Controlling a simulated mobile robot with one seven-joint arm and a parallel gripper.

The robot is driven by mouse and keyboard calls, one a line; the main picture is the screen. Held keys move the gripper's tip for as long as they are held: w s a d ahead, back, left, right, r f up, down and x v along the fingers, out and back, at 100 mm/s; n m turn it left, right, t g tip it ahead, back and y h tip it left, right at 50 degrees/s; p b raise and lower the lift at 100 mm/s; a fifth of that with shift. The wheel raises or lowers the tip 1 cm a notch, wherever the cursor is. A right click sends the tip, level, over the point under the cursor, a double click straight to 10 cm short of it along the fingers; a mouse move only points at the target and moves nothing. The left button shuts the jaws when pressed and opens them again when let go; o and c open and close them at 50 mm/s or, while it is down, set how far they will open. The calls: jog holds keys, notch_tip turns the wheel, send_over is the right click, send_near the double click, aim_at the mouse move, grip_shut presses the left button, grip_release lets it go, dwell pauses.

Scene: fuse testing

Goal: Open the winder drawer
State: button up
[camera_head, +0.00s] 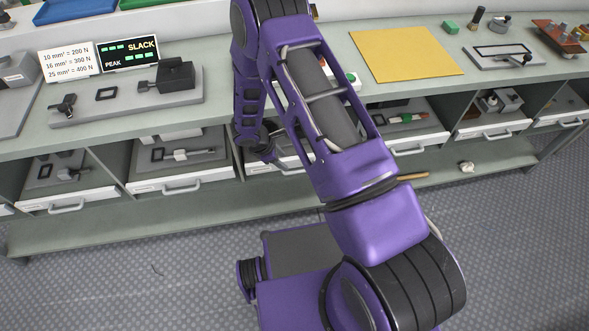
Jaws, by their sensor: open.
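A row of white-fronted drawers with grey bar handles sits under the bench top. I cannot tell from their labels which one is the winder drawer. My gripper (270,158) is low in front of the bench, at the left part of the third drawer from the left (308,162). It is open, its fingers close to that drawer's handle (291,171); I cannot tell if they touch or surround it. My arm hides much of this drawer and its contents. The second drawer (150,187) stands to the left, with a grey tool on a plate inside.
The bench top (225,75) carries a test rig (130,95), a SLACK/PEAK display (128,55), a yellow mat (405,54) and a framed fixture (497,56). A lower shelf (150,223) runs beneath the drawers.

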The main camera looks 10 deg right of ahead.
aim_at(294, 173)
jog(key=x, duration=1.1)
jog(key=shift+d+f+b, duration=0.1)
jog(key=shift+f+b, duration=0.1)
jog(key=shift+b, duration=0.1)
grip_shut()
jog(key=shift+w, duration=0.1)
dwell(0.7)
